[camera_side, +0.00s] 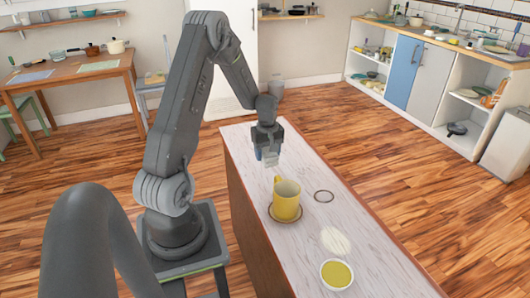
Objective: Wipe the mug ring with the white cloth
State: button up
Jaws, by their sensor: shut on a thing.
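My gripper (268,157) is above the far end of the narrow counter, pointing down. The mug ring (323,196) is a thin dark circle on the pale counter top, to the right of the yellow mug. It is nearer the camera than my gripper and apart from it.
A yellow mug (286,203) stands upright on a brown coaster (273,216). A pale round streaked thing (335,241) and a white-rimmed bowl with yellow-green contents (337,274) are nearer the camera. The counter's right side (355,215) is bare beside the ring.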

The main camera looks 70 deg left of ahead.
aim_at(336, 193)
jog(key=w+d+f, duration=0.3)
jog(key=w+d, duration=1.1)
jog(key=w, duration=0.1)
jog(key=shift+w, duration=0.2)
jog(key=shift+f, duration=2.6)
jog(key=shift+w, duration=2.4)
jog(key=shift+f, duration=0.9)
